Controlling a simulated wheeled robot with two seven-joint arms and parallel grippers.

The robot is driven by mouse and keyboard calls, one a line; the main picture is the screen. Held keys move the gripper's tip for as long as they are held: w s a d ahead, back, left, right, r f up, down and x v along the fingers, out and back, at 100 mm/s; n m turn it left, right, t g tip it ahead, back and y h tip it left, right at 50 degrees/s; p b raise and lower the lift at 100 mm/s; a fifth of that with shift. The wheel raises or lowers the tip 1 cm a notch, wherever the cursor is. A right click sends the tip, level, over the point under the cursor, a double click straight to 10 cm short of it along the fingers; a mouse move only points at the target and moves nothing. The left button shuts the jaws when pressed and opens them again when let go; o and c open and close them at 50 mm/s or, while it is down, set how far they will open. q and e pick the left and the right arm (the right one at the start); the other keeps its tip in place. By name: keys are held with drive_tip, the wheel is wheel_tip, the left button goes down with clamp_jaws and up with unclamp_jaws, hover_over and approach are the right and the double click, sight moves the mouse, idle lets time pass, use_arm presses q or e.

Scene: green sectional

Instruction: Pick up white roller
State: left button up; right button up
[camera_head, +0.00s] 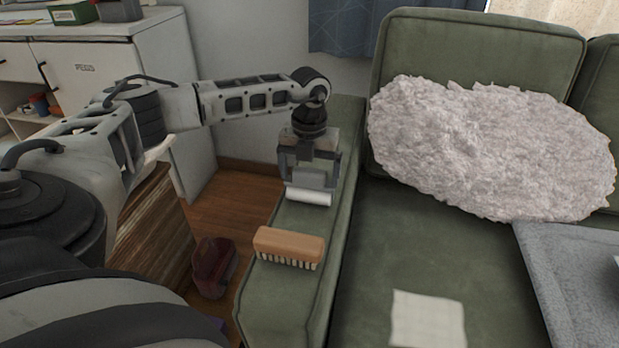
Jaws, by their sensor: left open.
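The white roller (308,197) lies on the flat top of the sofa's green armrest (285,297). Its white cylinder shows just below my left gripper (308,186), and its upper parts are hidden behind or between the fingers. My left gripper points down over the roller and is open, with its fingertips at or very near it. I cannot tell whether the fingers touch it. My right gripper is not in view.
A wooden brush (289,246) with pale bristles lies on the armrest in front of the roller. A fluffy pillow (490,150), a white cloth (428,318) and a grey tray (570,270) are on the sofa. A dark red object (213,265) is on the floor. A white cabinet (110,75) stands behind my left arm.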

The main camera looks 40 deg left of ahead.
use_arm(q)
drive_tip(key=shift+c, duration=0.3)
drive_tip(key=c, duration=1)
drive_tip(key=shift+c, duration=0.3)
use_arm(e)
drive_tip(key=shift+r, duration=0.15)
use_arm(q)
drive_tip(key=shift+r, duration=0.1)
drive_tip(key=shift+r, duration=0.6)
drive_tip(key=s+d+r+p, duration=0.1)
drive_tip(key=s+d+r, duration=0.1)
drive_tip(key=d+r, duration=0.4)
drive_tip(key=s+d+r+p, duration=0.1)
drive_tip(key=s+d+r, duration=0.1)
drive_tip(key=d+r, duration=0.3)
drive_tip(key=shift+s+d+r, duration=0.25)
drive_tip(key=shift+d+r, duration=0.1)
drive_tip(key=shift+d, duration=0.85)
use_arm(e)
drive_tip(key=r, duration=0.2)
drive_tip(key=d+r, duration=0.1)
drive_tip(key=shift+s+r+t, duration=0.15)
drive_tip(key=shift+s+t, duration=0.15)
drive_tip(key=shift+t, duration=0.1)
